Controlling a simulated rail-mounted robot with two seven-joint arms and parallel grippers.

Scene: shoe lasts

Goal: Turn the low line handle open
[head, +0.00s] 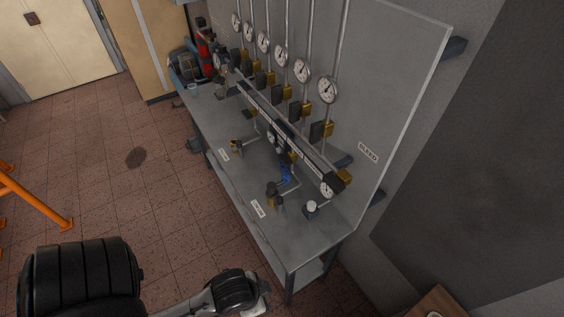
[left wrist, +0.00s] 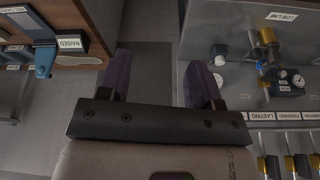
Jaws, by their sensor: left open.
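The metal bench (head: 298,246) carries small valves and pipework. One valve with a dull gold top (head: 271,188) stands near a white label (head: 258,208), and another small valve (head: 236,147) stands farther back by a second label (head: 224,155). A blue part (head: 285,172) sits between pipes.
Several round gauges (head: 328,89) and pipes line the upright panel (head: 400,75); a black rail (head: 290,135) runs below them. A wooden unit with a "RAISED" label (left wrist: 73,43) and blue lever (left wrist: 44,60) is left in the wrist view. Floor (head: 110,150) left of the bench is open.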

